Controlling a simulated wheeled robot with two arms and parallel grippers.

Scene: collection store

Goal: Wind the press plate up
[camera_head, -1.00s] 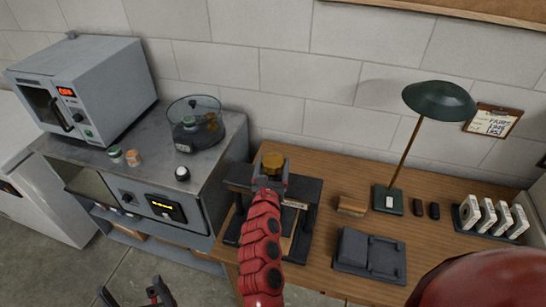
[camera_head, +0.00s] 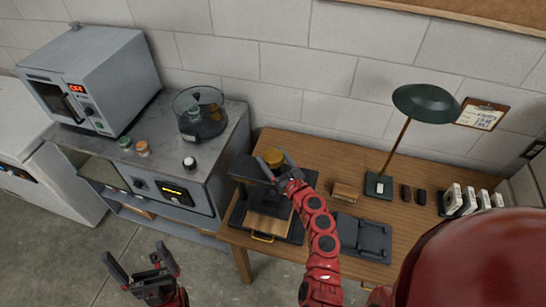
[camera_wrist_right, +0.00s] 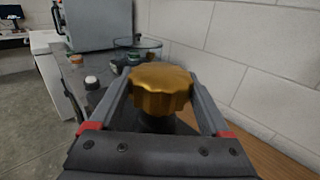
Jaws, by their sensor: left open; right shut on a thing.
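The press (camera_head: 248,168) is a dark frame on the left end of the wooden desk, with a brass knob (camera_head: 273,157) on top. My right gripper (camera_head: 270,163) is shut on the knob; in the right wrist view the knob (camera_wrist_right: 160,88) sits between the two fingers. Below the crossbeam, a wooden board (camera_head: 266,222) with a brass handle (camera_head: 262,238) shows at the front of the press. The press plate is mostly hidden by my right arm and the crossbeam. My left gripper (camera_head: 145,268) is open and empty, over the floor in front of the cabinet.
A metal cabinet (camera_head: 205,160) stands left of the desk, with a glass-walled round device (camera_head: 200,115), small jars and an oven (camera_head: 95,80) on it. A green lamp (camera_head: 427,103), a wooden block (camera_head: 345,192) and a dark tray (camera_head: 362,238) are right of the press.

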